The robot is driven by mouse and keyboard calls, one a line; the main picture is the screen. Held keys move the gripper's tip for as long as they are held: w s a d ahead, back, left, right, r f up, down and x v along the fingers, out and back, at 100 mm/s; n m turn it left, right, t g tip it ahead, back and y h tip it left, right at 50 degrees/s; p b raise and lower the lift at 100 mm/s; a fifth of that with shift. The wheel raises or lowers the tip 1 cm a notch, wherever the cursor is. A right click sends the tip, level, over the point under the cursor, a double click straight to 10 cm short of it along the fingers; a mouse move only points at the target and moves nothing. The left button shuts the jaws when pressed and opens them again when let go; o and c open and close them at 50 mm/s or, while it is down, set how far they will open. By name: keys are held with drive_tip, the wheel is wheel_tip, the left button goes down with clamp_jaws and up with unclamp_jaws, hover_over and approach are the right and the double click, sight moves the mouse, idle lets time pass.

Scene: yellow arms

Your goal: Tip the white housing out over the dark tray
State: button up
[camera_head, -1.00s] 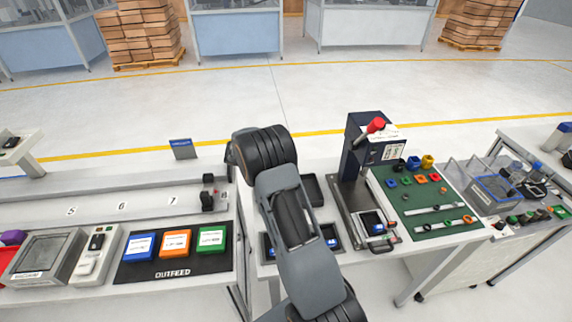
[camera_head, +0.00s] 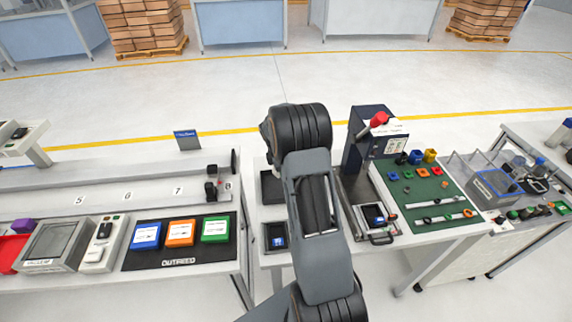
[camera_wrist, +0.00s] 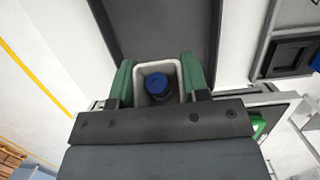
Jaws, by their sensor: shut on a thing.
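In the wrist view, my gripper (camera_wrist: 158,82) has its two green fingers shut on the white housing (camera_wrist: 140,70), one on each side. The housing is a small open box, and I look into its open end. A blue-topped dark piece (camera_wrist: 157,84) sits inside it. A dark tray (camera_wrist: 155,22) lies beyond the housing in the wrist view. In the head view, a dark tray (camera_head: 270,188) shows partly at the left of my arm, which hides the rest. My gripper and the housing are hidden behind my arm there. I cannot tell how far the housing is tilted.
A second dark tray (camera_head: 275,237) with a blue item lies nearer on the bench. A press with a red knob (camera_head: 378,119) stands close right of my arm. A green board (camera_head: 432,195) with small parts is farther right. Outfeed boxes (camera_head: 180,232) are on the left bench.

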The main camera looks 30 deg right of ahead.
wheel_tip(320, 180, down, 2)
drive_tip(key=t+y+b, duration=0.1)
drive_tip(key=y, duration=0.1)
drive_tip(key=shift+a+y, duration=0.1)
drive_tip(key=shift+y, duration=0.2)
drive_tip(key=f+t+y+b, duration=0.1)
drive_tip(key=y+b, duration=0.2)
drive_tip(key=shift+w+a+f+t, duration=0.2)
drive_tip(key=shift+a+f+t, duration=0.05)
drive_tip(key=shift+f+t, duration=0.15)
drive_tip(key=shift+r, duration=0.15)
